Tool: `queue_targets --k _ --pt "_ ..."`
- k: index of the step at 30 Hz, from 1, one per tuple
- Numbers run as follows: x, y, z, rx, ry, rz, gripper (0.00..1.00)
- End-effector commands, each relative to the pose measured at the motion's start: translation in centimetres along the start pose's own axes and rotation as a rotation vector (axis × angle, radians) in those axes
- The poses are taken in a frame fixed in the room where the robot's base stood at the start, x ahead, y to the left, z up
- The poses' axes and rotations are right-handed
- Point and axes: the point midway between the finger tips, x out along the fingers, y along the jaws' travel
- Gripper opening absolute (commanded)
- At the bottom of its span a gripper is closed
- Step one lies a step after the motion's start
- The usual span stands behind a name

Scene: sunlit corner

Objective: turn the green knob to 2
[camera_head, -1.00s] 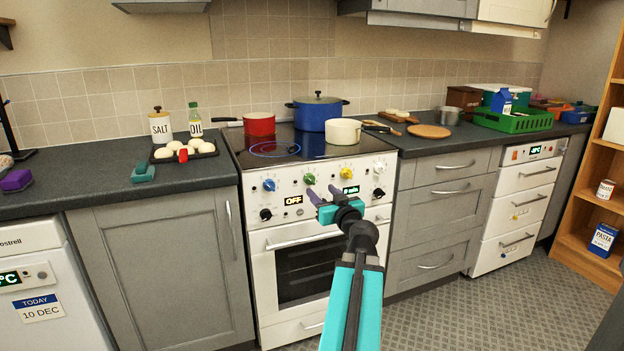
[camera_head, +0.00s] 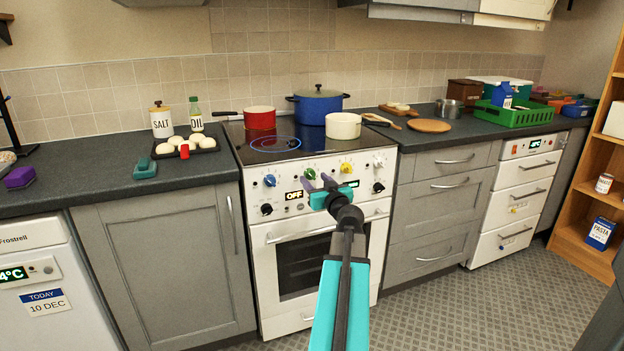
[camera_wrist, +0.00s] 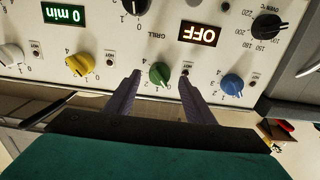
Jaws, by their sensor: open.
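The green knob (camera_head: 309,174) is on the white front panel of the stove, between the blue and yellow knobs. In the wrist view, which is upside down, the green knob (camera_wrist: 160,74) shows between my two purple fingertips. Small numbers ring it, but I cannot tell surely which one it points to. My gripper (camera_head: 314,181) is open in front of the panel, with one finger on each side of the knob in the wrist view (camera_wrist: 159,79). I see no clear contact with the knob. My gripper partly covers the panel in the head view.
A blue knob (camera_wrist: 232,84) and a yellow knob (camera_wrist: 80,65) flank the green one. The display (camera_wrist: 199,33) reads OFF. A red pot (camera_head: 260,118), a blue pot (camera_head: 316,107) and a cream pot (camera_head: 343,126) stand on the cooktop above. The oven door handle (camera_head: 330,229) juts out below.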

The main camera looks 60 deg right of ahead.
Motion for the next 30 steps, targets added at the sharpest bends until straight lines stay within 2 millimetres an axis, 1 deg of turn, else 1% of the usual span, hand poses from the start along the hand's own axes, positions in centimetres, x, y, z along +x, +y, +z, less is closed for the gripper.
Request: queue_targets --k 1,7,12,20,21,23,27,28,29,30 --pt "0.7 0.1 0.0 0.0 0.0 0.0 0.49" --pt "1.9 0.0 0.0 0.0 0.0 0.0 0.49" --pt "2.3 0.0 0.0 0.0 0.0 0.0 0.49" --pt "2.2 0.0 0.0 0.0 0.0 0.001 0.49" --pt "2.2 0.0 0.0 0.0 0.0 0.001 0.45" --pt "2.2 0.0 0.0 0.0 0.0 0.001 0.35" --pt "2.2 0.0 0.0 0.0 0.0 0.0 0.12" --pt "2.2 0.0 0.0 0.0 0.0 0.0 0.08" --pt "1.7 -0.8 0.0 0.0 0.0 -0.003 0.08" --pt "2.0 -0.4 0.0 0.001 0.0 -0.002 0.08"
